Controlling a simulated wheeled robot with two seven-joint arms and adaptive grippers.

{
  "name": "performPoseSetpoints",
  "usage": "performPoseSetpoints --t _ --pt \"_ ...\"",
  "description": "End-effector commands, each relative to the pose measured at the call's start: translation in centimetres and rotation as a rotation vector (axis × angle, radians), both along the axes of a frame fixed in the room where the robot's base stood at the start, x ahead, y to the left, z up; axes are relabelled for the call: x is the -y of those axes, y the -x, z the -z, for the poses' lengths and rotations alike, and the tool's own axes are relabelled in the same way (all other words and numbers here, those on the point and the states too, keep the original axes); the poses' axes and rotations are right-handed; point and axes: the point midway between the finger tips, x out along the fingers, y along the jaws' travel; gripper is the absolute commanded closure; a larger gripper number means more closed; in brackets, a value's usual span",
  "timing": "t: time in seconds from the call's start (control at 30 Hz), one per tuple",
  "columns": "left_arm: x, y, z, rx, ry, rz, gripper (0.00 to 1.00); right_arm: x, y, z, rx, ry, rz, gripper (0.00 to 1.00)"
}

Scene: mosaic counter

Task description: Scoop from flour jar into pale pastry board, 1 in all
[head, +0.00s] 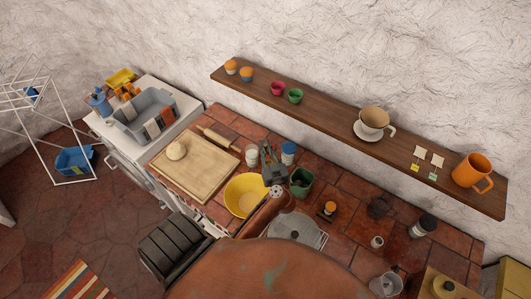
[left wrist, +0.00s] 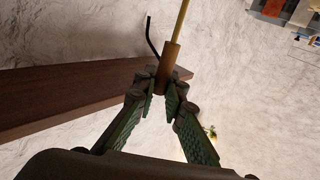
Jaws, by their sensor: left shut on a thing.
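The pale pastry board (head: 213,178) lies on the tiled counter, with a round pale lump of dough (head: 175,151) on its left part. A small white-filled jar (head: 252,156) stands off the board's right end, and a blue-topped white jar (head: 288,153) stands farther right; I cannot tell which holds flour. My left gripper (head: 274,174) is over the counter just right of the board and yellow bowl. In the left wrist view its fingers (left wrist: 160,100) are shut on a brown handle (left wrist: 169,68) with a brass shaft. The tool's far end is out of that view. My right gripper is not in view.
A rolling pin (head: 217,138) lies behind the board. A yellow bowl (head: 239,197) and green container (head: 301,182) stand close to my left gripper. A wooden shelf (head: 325,117) with cups runs along the wall.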

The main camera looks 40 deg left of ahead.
Motion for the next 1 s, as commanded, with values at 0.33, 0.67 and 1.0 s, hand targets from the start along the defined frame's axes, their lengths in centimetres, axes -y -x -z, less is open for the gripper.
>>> performPoseSetpoints --t 0.33,0.67,1.0 --pt "-2.5 -0.5 -2.6 -0.003 -0.008 0.000 1.00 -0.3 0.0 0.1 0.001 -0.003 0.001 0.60" --pt "-11.2 -2.0 -4.6 0.000 -0.005 0.001 1.00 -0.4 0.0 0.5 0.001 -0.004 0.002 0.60" --pt "-12.5 -2.2 -3.9 0.002 0.001 -0.001 1.00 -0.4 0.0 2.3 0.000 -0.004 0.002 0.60"
